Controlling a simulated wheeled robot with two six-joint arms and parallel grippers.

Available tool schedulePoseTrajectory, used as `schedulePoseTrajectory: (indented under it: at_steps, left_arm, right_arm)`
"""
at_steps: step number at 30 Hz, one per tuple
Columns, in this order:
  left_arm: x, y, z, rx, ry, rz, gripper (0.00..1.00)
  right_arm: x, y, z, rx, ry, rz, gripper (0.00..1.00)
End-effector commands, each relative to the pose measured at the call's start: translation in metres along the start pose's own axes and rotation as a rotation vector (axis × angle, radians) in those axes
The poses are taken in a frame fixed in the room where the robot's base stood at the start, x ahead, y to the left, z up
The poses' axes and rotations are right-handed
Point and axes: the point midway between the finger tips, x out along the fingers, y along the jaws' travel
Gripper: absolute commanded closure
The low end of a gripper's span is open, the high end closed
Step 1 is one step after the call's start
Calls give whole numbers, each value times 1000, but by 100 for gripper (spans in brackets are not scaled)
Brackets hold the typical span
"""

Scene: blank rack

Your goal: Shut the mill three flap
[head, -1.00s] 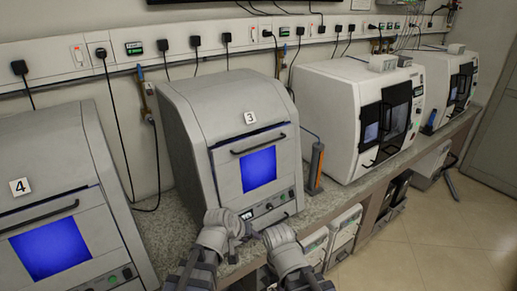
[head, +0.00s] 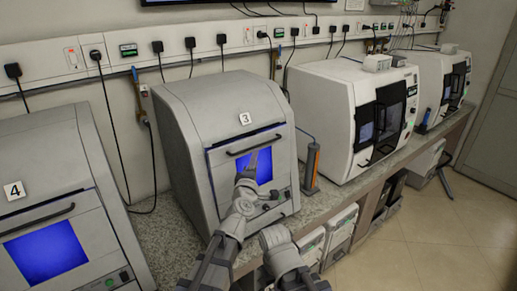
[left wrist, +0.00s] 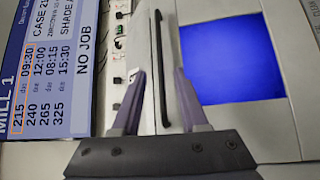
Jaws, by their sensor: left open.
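Mill three (head: 180,125) is the grey cabinet marked 3 on the bench. Its flap (head: 222,177) has a dark bar handle (head: 256,145) and a glowing blue window (head: 265,168). A dark blue gap shows along the flap's top edge, so it looks slightly ajar. The right gripper is not visible.
Mill four (head: 50,150) stands at the left and a white machine (head: 325,110) at the right. An orange-grey stand (head: 312,168) is beside mill three. Cables hang from the wall trunking. My right forearm is low in front.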

Motion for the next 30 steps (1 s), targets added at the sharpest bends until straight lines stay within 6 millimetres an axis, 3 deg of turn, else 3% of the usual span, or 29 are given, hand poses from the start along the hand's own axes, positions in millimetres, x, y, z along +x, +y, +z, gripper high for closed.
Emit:
schedulePoseTrajectory:
  at_steps: [8, 19, 30]
  left_arm:
    - [18, 0, 0, 3, -2, -1, 56]
    - [72, 0, 1, 5, -3, -1, 56]
    - [78, 0, 0, 5, -3, -1, 59]
  right_arm:
    - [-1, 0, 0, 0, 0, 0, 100]
    - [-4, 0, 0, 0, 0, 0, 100]
    - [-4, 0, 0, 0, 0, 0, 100]
